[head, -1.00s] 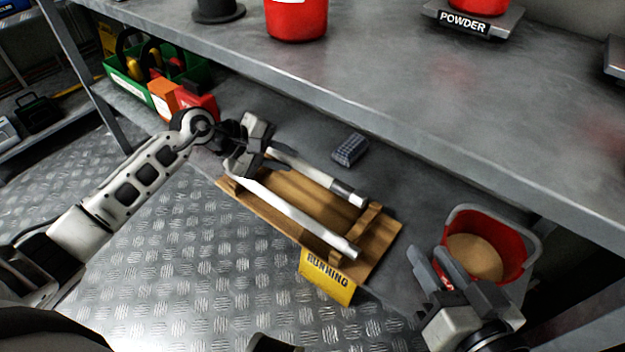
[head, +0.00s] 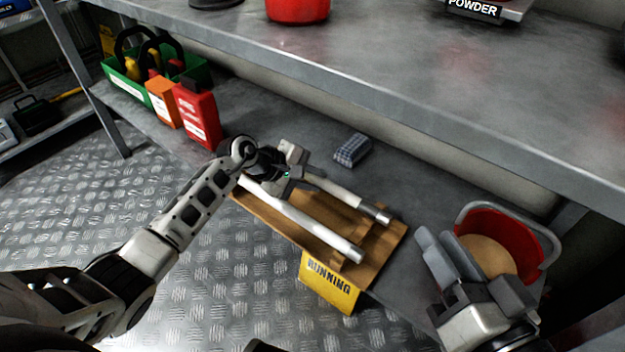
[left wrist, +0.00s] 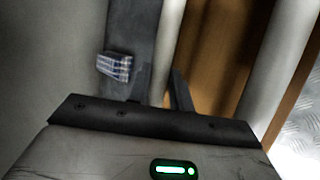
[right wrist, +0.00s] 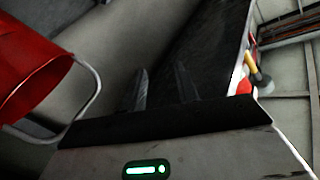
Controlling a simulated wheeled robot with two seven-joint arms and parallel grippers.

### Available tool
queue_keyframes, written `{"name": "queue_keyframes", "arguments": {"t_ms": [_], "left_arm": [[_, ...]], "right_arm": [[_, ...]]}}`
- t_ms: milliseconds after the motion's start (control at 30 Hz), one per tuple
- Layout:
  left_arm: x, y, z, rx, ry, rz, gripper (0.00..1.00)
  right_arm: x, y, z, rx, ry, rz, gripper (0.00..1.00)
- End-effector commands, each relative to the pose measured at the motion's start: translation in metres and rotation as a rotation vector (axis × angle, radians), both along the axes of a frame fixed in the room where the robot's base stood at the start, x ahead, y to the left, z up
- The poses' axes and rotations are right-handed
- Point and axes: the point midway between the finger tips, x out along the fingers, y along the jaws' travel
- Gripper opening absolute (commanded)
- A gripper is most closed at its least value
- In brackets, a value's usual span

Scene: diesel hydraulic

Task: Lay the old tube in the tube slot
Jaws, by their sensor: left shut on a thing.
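My left gripper (head: 303,178) is shut on a whitish tube (head: 342,194) with a metal end, near the tube's left part. This tube runs along the back edge of the wooden rack (head: 275,222) and looks slightly raised; I cannot tell whether it touches the rack. A second, similar tube (head: 300,220) lies along the front of the rack. In the left wrist view the held tube (left wrist: 171,45) passes between the fingers, and the other tube (left wrist: 270,70) is at right. My right gripper (head: 447,255) is open and empty beside the red bucket.
A yellow sign (head: 328,287) hangs at the rack's front. The red bucket (head: 508,232) holds tan material. A checked grey block (head: 352,150) lies behind the rack. Red container (head: 197,115) and green caddy (head: 125,82) stand at left. The upper shelf (head: 400,75) overhangs the back.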

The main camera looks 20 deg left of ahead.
Motion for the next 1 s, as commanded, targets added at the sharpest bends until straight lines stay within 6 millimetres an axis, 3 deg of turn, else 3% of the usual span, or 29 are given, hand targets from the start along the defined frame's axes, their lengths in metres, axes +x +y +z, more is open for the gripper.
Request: {"name": "queue_keyframes", "arguments": {"t_ms": [67,100,167,567,700,1000], "left_arm": [[0.000,0.000,-0.001,0.000,0.000,0.000,0.00],[0.000,0.000,-0.001,0.001,0.001,0.000,0.30],[0.000,0.000,0.000,0.000,0.001,0.000,0.43],[-0.004,0.007,0.007,0.002,0.001,0.003,0.43],[-0.016,0.021,0.024,0.006,0.001,0.000,0.43],[-0.047,0.057,0.064,0.004,0.002,0.000,0.43]], "right_arm": [[0.000,0.000,-0.001,-0.002,0.000,0.000,0.31],[0.001,0.000,-0.001,-0.004,-0.003,-0.001,0.31],[0.001,0.000,-0.001,-0.006,-0.002,-0.001,0.31],[0.001,0.000,-0.001,-0.018,0.006,0.000,0.31],[0.001,-0.001,0.003,-0.058,0.006,-0.006,0.31],[0.000,-0.006,-0.011,-0.166,0.036,-0.016,0.31]]}}
